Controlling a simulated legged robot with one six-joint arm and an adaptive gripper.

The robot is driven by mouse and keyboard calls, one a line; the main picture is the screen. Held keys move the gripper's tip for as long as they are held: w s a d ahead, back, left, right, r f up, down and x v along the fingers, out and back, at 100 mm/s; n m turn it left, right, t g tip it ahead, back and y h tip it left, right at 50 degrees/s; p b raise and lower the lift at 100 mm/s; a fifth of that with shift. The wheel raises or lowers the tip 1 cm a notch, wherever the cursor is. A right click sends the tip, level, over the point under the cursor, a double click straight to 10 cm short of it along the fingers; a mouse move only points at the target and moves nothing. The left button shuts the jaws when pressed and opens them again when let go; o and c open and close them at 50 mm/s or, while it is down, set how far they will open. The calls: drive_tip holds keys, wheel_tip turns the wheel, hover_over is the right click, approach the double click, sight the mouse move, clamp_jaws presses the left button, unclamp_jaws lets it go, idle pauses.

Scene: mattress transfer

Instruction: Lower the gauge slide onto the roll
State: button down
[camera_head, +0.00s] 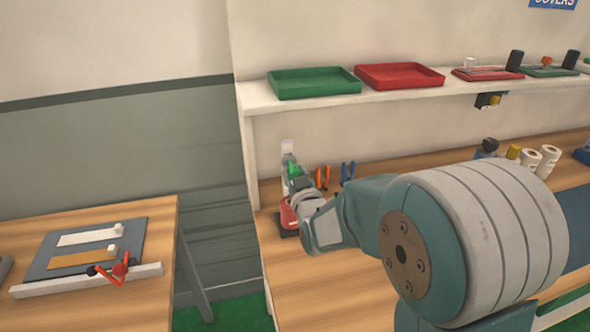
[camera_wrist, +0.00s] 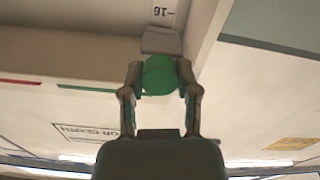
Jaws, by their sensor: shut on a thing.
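My gripper (camera_wrist: 160,82) is shut on a green round knob (camera_wrist: 159,74) in the wrist view, with one finger on each side. A grey block (camera_wrist: 161,41) lies just beyond the knob, against a pale upright strip (camera_wrist: 166,12) marked 16; these look like the gauge slide and its scale. In the head view the green knob (camera_head: 293,170) shows at my gripper (camera_head: 293,181), in front of the white gauge post (camera_head: 287,147). A red thing on a dark base (camera_head: 287,214) shows below, partly behind my wrist. I cannot make out the roll under the slide.
Orange (camera_head: 322,177) and blue (camera_head: 348,171) tools stand right of the gauge. A shelf (camera_head: 330,104) above carries a green tray (camera_head: 313,83) and a red tray (camera_head: 400,76). White rolls (camera_head: 531,158) stand farther right. A second table (camera_head: 150,280) is at left.

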wheel_tip(320, 180, down, 11)
idle(0.3)
drive_tip(key=shift+c, duration=1.7)
unclamp_jaws()
drive_tip(key=shift+a, duration=0.1)
drive_tip(key=s+d, duration=0.1)
drive_tip(key=s, duration=0.6)
drive_tip(key=shift+d+f, duration=0.15)
drive_tip(key=shift+d, duration=0.05)
